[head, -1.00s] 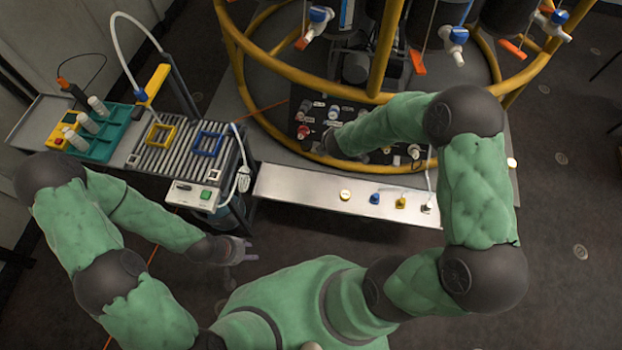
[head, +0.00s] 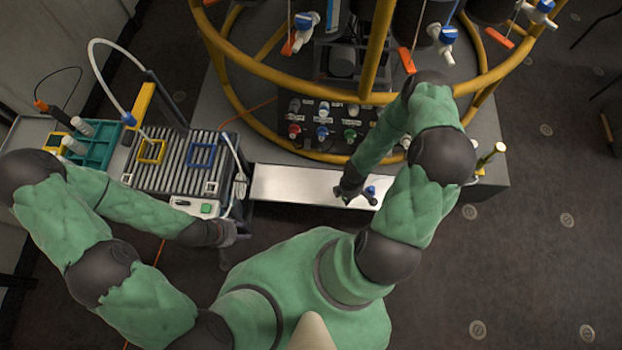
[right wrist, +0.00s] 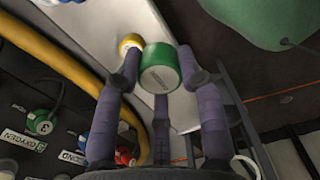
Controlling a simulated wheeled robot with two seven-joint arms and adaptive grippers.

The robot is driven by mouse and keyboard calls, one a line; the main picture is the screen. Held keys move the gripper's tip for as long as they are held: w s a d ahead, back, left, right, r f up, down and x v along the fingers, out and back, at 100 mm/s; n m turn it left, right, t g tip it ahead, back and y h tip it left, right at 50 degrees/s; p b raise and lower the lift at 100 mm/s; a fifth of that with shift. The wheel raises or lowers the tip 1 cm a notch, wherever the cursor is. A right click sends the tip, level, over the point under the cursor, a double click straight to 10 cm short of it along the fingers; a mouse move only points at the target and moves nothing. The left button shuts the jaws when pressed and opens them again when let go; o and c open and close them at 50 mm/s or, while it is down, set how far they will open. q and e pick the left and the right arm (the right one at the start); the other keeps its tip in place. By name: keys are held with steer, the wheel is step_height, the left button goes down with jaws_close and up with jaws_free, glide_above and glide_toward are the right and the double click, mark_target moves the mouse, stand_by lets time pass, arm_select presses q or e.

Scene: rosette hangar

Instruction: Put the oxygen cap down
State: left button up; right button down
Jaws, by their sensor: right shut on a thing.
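The oxygen cap (right wrist: 160,72) is a green cylinder with a paler printed end face. It shows in the right wrist view between the fingertips of my right gripper (right wrist: 158,64), which is shut on it. I cannot tell whether the green cap touches the shelf. My left gripper (head: 228,232) is by the grey ribbed unit's front right corner, away from the caps; its fingers are too unclear to read.
A yellow cap (right wrist: 130,42) stands on the shelf close to the green cap. Behind the shelf is a panel (head: 325,125) with several coloured fittings, ringed by a yellow tubular frame (head: 250,66). The ribbed unit (head: 172,165) stands left. The shelf's left part is bare.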

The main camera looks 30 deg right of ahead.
steer(key=w+a+f+b, duration=0.2)
steer(key=w+a+f, duration=0.2)
steer(key=w, duration=0.3)
steer(key=b, duration=0.2)
glide_above(319, 190)
step_height(319, 190, down, 5)
steer(key=shift+f, duration=0.2)
steer(key=shift+w+f+b, duration=0.1)
steer(key=shift+f+b, duration=0.7)
steer(key=shift+f, duration=0.75)
steer(key=shift+f, duration=0.1)
steer(key=c, duration=0.8)
jaws_free()
